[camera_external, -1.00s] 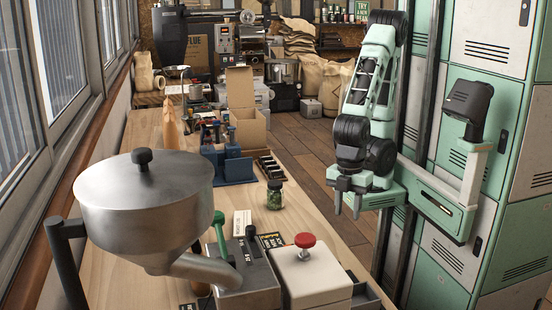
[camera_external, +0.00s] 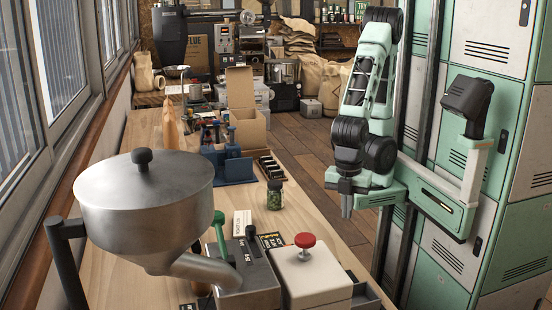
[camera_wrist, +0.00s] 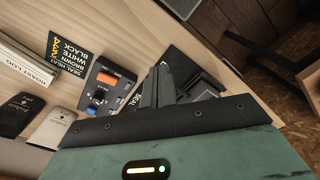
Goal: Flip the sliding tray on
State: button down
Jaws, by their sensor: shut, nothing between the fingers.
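My gripper (camera_external: 346,214) is shut and empty, its fingers pointing down, beside the right edge of the wooden bench in the external view. In the wrist view its closed fingers (camera_wrist: 158,88) hang in front of a dark grey device and hide part of it. This device has a panel (camera_wrist: 92,110) with an orange rocker switch (camera_wrist: 110,77) and a dark knob with blue on it (camera_wrist: 98,97). The switch lies left of the fingers, apart from them. A dark tray-like part (camera_wrist: 190,75) shows to their right; I cannot tell whether it is the sliding tray.
A steel hopper (camera_external: 145,205), a white box with a red knob (camera_external: 305,240) and a green jar (camera_external: 275,195) stand on the bench. A printed card (camera_wrist: 66,50), a roast log (camera_wrist: 28,68) and pouches (camera_wrist: 52,127) lie left in the wrist view. Open floor borders the bench.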

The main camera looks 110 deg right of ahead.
jog(key=w+a+n+g+p, duration=0.2)
jog(key=a+n+p, duration=0.2)
jog(key=n, duration=0.8)
jog(key=w+a+r+n+g+p, duration=0.1)
jog(key=a+n+p, duration=0.4)
jog(key=n, duration=0.7)
jog(key=shift+w+r+g, duration=0.2)
jog(key=shift+w+g, duration=0.2)
jog(key=shift+a, duration=0.1)
jog(key=x, duration=1)
jog(key=shift+f, duration=0.15)
jog(key=w, duration=0.1)
jog(key=w+p, duration=0.1)
jog(key=shift+w+d+p, duration=0.2)
jog(key=shift+w+p, duration=0.1)
jog(key=shift+w, duration=0.7)
